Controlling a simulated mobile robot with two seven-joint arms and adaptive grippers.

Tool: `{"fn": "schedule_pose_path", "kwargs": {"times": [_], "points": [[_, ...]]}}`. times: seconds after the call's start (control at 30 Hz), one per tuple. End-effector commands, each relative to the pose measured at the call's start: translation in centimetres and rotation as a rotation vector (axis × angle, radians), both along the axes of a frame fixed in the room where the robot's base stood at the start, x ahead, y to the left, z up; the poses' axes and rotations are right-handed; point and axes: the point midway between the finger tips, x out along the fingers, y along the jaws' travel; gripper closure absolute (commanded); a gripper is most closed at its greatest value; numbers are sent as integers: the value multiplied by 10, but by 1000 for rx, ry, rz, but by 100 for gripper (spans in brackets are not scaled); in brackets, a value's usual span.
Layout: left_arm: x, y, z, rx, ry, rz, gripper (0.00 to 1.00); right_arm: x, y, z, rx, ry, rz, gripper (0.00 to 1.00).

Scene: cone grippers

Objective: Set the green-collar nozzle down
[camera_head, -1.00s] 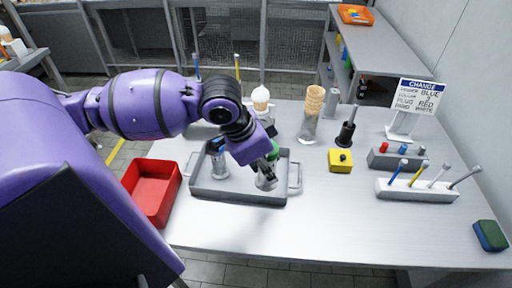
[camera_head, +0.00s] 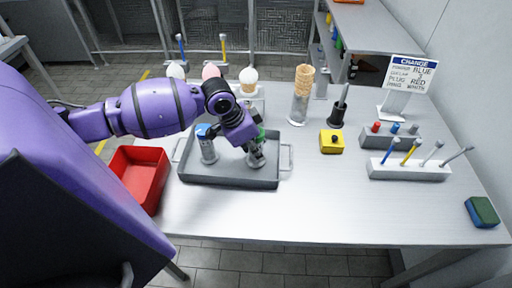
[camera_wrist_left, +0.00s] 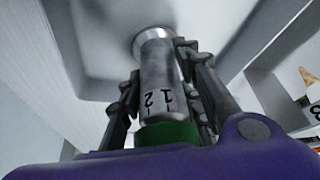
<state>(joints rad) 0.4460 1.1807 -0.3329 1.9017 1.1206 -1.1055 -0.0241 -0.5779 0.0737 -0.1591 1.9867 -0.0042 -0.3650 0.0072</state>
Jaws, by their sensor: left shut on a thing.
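My left gripper (camera_head: 257,157) is shut on the green-collar nozzle (camera_wrist_left: 158,85), over the right half of the grey tray (camera_head: 230,182). In the left wrist view, the nozzle is a metal cylinder marked with numbers, between the two fingers (camera_wrist_left: 160,95). Its green collar (camera_wrist_left: 167,133) is at the palm end, and its other end points at the tray. I cannot tell whether that end touches the tray floor. A blue-collar nozzle (camera_head: 208,148) stands upright in the tray's left part. My right gripper is not in view.
A red bin (camera_head: 140,178) is left of the tray. A yellow block (camera_head: 331,142), a cone holder (camera_head: 299,108), a white rack of rods (camera_head: 408,171) and a sign (camera_head: 412,74) are to the right.

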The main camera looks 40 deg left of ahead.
Motion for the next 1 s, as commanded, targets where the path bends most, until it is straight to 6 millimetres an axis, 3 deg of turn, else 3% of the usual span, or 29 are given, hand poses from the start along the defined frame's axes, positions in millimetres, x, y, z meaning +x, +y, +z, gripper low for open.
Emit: {"fn": "schedule_pose_path", "kwargs": {"times": [0.33,0.37,0.5,0.83,1.0], "points": [[1,0,-1,1,-4,0,100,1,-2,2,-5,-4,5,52],[1,1,-1,2,-3,0,64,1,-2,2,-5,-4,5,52],[1,1,-2,2,-3,0,48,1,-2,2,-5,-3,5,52],[1,0,2,2,-4,-1,48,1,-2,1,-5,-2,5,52],[-6,6,24,4,-6,0,48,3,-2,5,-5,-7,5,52]]}}
